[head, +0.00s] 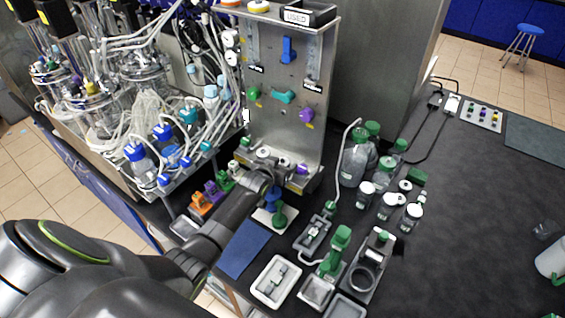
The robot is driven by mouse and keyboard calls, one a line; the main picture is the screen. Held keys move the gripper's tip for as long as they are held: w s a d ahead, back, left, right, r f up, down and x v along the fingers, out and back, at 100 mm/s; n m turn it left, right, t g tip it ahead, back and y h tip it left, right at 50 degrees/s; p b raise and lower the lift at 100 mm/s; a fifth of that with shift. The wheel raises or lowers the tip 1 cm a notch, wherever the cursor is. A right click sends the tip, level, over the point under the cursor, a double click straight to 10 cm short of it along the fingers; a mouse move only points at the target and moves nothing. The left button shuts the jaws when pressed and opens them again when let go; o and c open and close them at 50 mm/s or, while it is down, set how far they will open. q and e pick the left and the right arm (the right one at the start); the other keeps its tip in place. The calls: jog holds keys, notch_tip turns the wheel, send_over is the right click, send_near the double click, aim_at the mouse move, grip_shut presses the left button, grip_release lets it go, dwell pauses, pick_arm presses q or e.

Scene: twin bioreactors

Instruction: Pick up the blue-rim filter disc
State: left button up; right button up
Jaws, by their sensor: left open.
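My left arm reaches in from the lower left, and its gripper (264,182) is at the foot of the upright metal panel (286,100). The gripper is open; its fingers are small and dark here. A blue part (273,196) shows right beside the fingers, above a small pale stand with a green part (279,217). I cannot tell whether this blue part is the blue-rim filter disc, or whether the fingers touch it. Two discs lie on the panel's top, one orange-rimmed (230,3) and one yellow-rimmed (258,6). My right gripper is out of view.
A tray marked USED (306,13) sits on the panel's top right. Glass vessels with tangled tubing (140,80) crowd the left. Bottles with green caps (354,160) stand right of the panel. A blue mat (244,249) lies in front. The dark bench (470,215) is mostly clear at right.

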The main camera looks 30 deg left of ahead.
pick_arm(q)
jog(key=c, duration=1)
jog(key=shift+r, duration=0.2)
jog(key=shift+c, duration=0.2)
notch_tip(320, 180, up, 10)
jog(key=b, duration=0.2)
jog(key=shift+f, duration=0.15)
